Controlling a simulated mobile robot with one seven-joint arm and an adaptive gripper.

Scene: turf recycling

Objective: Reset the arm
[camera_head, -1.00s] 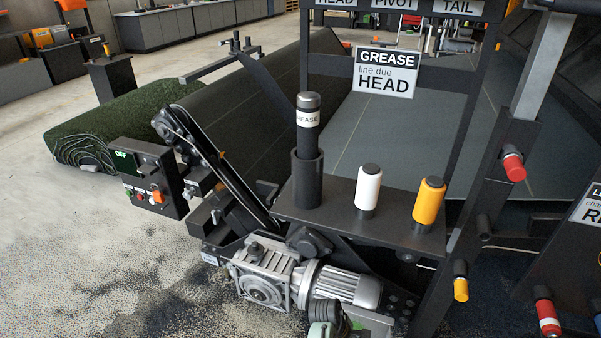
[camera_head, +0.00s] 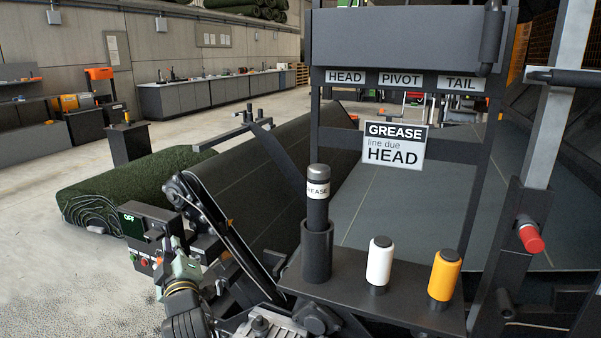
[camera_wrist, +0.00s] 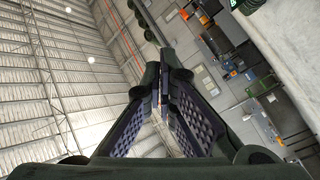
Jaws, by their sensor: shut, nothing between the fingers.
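My gripper (camera_head: 180,255) rises from the bottom left of the head view, in front of the control box (camera_head: 146,250) with its green OFF display, and partly covers it. In the wrist view my gripper's two dark padded fingers (camera_wrist: 165,72) meet at the tips, with nothing between them. They point toward the ceiling and wall. Part of my arm is cut off by the head view's lower edge.
A black grease tube (camera_head: 317,205) stands in a holder, with a white cylinder (camera_head: 379,260) and a yellow one (camera_head: 444,275) beside it. A GREASE sign (camera_head: 394,144) reads HEAD. A turf roll (camera_head: 130,185) lies left. Open floor (camera_head: 60,290) is at lower left.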

